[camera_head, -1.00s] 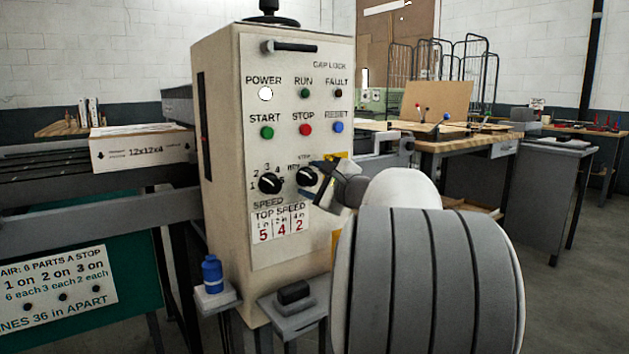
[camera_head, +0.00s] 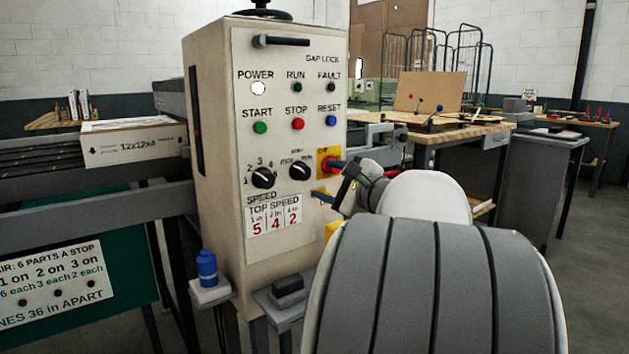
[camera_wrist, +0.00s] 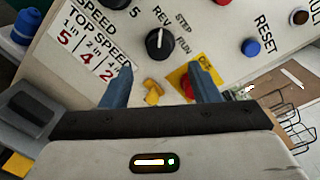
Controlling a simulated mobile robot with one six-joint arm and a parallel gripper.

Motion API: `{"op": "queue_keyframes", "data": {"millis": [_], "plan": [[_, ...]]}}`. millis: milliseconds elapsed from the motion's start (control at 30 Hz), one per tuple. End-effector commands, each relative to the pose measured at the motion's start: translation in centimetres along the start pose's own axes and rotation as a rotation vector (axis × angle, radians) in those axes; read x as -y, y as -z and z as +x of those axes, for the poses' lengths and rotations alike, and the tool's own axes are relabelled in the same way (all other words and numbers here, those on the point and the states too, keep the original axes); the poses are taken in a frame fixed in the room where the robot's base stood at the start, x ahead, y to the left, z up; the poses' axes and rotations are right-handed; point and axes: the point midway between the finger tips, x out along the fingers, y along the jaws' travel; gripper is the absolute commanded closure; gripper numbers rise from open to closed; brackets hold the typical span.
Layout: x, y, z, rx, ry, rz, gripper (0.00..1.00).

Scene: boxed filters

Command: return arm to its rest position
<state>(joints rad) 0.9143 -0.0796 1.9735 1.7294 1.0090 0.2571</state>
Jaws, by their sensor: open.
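My gripper (camera_head: 328,179) is at the right edge of the cream control panel (camera_head: 220,150), with the arm reaching in from the lower right. Its two blue-grey fingers are apart, and in the wrist view my gripper (camera_wrist: 161,82) is open with nothing held between the fingers. The panel face fills the upper wrist view, tilted. A red knob on a yellow plate (camera_head: 323,153) is close by the upper finger. A yellow piece (camera_wrist: 153,93) shows between the fingers. I cannot tell whether a finger touches the panel.
The black mode selector (camera_head: 300,170) and speed knob (camera_head: 262,178) are left of my gripper. A blue bottle (camera_head: 207,268) and a black block (camera_head: 288,286) stand on small ledges below. A carton (camera_head: 131,141) lies on the conveyor at left. A wooden workbench (camera_head: 455,134) is behind right.

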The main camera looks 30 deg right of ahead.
Motion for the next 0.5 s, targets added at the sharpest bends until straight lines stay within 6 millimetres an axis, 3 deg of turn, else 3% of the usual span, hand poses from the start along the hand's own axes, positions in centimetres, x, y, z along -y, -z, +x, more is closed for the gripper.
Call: {"op": "queue_keyframes", "data": {"millis": [300,367,500], "plan": [[-0.2,-0.7,0.2,0.004,-0.021,-0.012,0.45],[-0.8,-2.0,0.6,0.012,-0.064,-0.037,0.45],[-4.3,-7.4,1.4,0.051,-0.268,-0.168,0.45]]}}
